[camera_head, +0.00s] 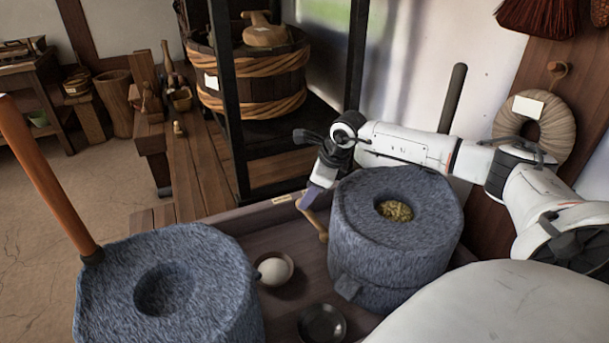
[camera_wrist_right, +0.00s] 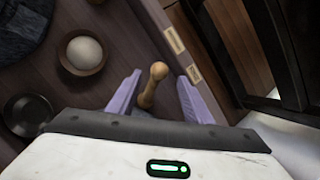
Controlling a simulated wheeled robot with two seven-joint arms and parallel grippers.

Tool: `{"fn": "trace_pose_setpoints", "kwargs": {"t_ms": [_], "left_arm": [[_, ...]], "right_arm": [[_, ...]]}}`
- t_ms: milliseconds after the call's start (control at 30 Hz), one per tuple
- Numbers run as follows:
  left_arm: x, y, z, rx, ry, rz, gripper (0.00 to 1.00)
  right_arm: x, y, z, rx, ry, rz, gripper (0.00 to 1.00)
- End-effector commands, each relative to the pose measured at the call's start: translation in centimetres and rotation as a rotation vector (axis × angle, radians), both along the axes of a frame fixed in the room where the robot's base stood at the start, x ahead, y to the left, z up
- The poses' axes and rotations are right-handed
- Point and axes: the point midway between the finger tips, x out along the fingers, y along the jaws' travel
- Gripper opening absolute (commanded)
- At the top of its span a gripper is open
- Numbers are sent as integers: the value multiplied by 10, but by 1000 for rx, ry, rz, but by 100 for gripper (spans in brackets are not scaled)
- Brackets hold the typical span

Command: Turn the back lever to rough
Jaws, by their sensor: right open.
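A small wooden lever (camera_head: 318,224) with a rounded knob stands at the back edge of the quern tray, just left of the right-hand millstone. My right gripper (camera_head: 306,199) reaches down over it from the right. In the right wrist view the lever (camera_wrist_right: 152,86) lies between the two purple fingers of my open gripper (camera_wrist_right: 158,82); contact cannot be told. Two small tan labels (camera_wrist_right: 184,57) are fixed to the tray's edge beside it, their writing too small to read. My left gripper is not in view.
The right-hand millstone (camera_head: 350,215) holds yellow grain (camera_head: 395,211) in its hole. The left millstone (camera_head: 205,280) has an upright wooden handle (camera_head: 45,175). A bowl with a white ball (camera_head: 274,270) and a dark bowl (camera_head: 322,324) sit between them. Dark posts (camera_head: 228,110) rise behind the tray.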

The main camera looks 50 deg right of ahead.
Motion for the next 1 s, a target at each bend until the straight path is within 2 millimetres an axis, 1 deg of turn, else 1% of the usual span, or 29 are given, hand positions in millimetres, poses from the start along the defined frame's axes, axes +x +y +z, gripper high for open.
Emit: {"fn": "trace_pose_setpoints", "kwargs": {"t_ms": [33, 200, 333, 567, 667, 733, 833, 867, 967, 1000], "left_arm": [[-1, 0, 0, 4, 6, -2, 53], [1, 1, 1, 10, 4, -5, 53], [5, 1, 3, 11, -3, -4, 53], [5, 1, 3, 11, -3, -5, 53], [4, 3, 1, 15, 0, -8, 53], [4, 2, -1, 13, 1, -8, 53], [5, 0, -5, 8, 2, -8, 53], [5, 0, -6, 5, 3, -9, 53], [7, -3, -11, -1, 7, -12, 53], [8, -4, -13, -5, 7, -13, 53]], "right_arm": [[-5, -1, 10, -3, 1, 1, 46], [-14, -1, 28, -1, 2, 0, 46], [-16, 0, 33, 0, 2, 0, 46], [-16, 0, 33, 0, 2, -1, 46], [-16, 0, 33, -6, 4, 10, 31], [-13, 0, 31, -29, 10, 49, 19], [-6, -2, 26, -108, 38, 184, 2], [-3, -3, 24, -143, 51, 242, 0], [9, -4, 22, -274, 108, 479, 0], [14, -5, 23, -330, 139, 583, 0]]}}
